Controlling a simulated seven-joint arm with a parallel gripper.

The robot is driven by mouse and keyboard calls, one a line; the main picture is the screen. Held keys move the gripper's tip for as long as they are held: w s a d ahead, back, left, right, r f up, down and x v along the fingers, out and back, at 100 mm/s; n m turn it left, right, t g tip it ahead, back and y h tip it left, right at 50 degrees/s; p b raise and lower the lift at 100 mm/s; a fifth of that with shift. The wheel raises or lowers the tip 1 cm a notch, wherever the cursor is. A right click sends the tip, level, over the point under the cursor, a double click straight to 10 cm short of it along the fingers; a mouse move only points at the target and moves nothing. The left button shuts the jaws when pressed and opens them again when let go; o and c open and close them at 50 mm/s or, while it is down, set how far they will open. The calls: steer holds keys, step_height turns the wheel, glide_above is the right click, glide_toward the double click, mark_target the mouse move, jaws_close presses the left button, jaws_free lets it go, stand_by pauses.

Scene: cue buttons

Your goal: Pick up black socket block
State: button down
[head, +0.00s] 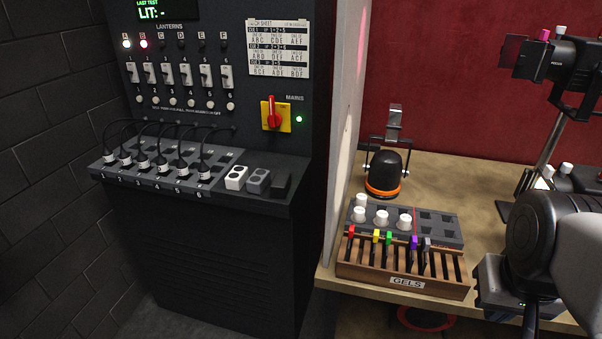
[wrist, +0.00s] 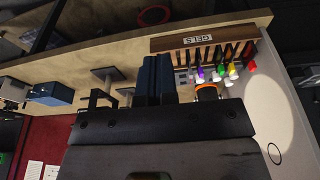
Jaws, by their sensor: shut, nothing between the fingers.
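The black socket block (head: 281,183) sits on the ledge of the dark control cabinet, at the right end of a short row. Beside it are a grey socket block (head: 257,181) and a white socket block (head: 236,178), each with two holes. The black block is not visible in the wrist view. My gripper (wrist: 155,78) is shut and empty in the wrist view, its two fingers side by side. In the head view my arm is at the right edge, over the wooden table and well apart from the black block.
Several plugs with black cables (head: 155,160) fill the ledge left of the blocks. A pale upright panel (head: 343,130) stands between cabinet and table. The table (head: 450,175) holds a gel rack (head: 400,265), a tray of white knobs (head: 440,225) and a black lamp (head: 385,172).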

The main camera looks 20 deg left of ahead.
steer(key=c, duration=0.7)
jaws_free()
steer(key=w+a+n+t+y, duration=0.2)
steer(key=w+a, duration=0.4)
steer(key=a, duration=0.6)
steer(key=w+a+f+n+t+y, duration=0.1)
steer(key=w+a+n+y, duration=0.15)
steer(key=w+a, duration=0.65)
steer(key=w+a+n+t+y, duration=0.2)
steer(key=w+a, duration=0.2)
steer(key=a, duration=1.1)
steer(key=m+t, duration=0.2)
glide_toward(273, 186)
steer(key=w+a+f+m+t+h, duration=0.1)
steer(key=h, duration=0.1)
steer(key=w+a+f+m+t+h, duration=0.1)
steer(key=w+a+m+t+h, duration=0.1)
steer(key=shift+f+t+h, duration=0.1)
steer(key=shift+t+h, duration=0.2)
steer(key=shift+h, duration=0.05)
steer(key=shift+w+a+f+m+h, duration=0.1)
steer(key=shift+w+f+m+h, duration=0.2)
steer(key=shift+w+f, duration=0.1)
